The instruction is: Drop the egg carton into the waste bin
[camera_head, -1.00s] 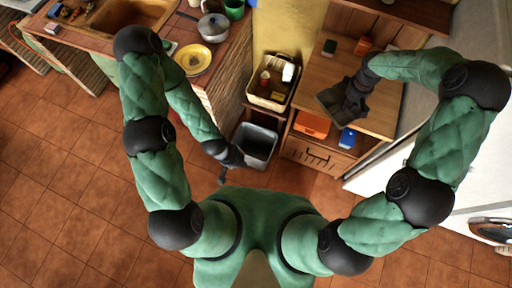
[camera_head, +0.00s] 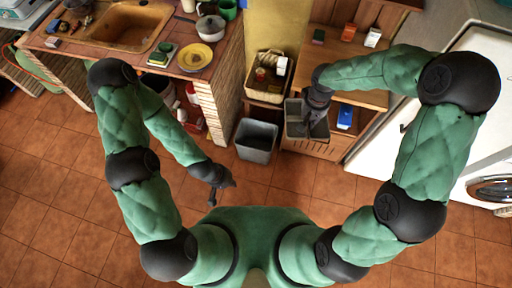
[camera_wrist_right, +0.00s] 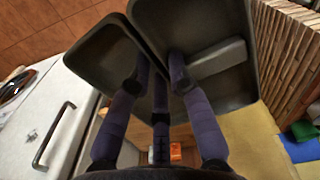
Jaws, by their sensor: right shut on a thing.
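The egg carton (camera_head: 293,122) is a dark grey open shell with two tray-like halves. My right gripper (camera_head: 316,112) is shut on it and holds it in front of the wooden cabinet, to the right of the bin. In the right wrist view the fingers (camera_wrist_right: 160,95) are at the seam between the two carton halves (camera_wrist_right: 200,40). The waste bin (camera_head: 257,140) is a grey open-topped tub on the tiled floor. My left gripper (camera_head: 222,183) hangs in front of the bin, slightly left, apart from it; its fingers are too small to read.
A wicker basket (camera_head: 261,90) with packages stands behind the bin. The wooden cabinet (camera_head: 355,93) carries small boxes on top and a blue item (camera_head: 345,116) on its shelf. The brick counter (camera_head: 222,70) is left, a white appliance (camera_head: 470,130) right. The front floor is clear.

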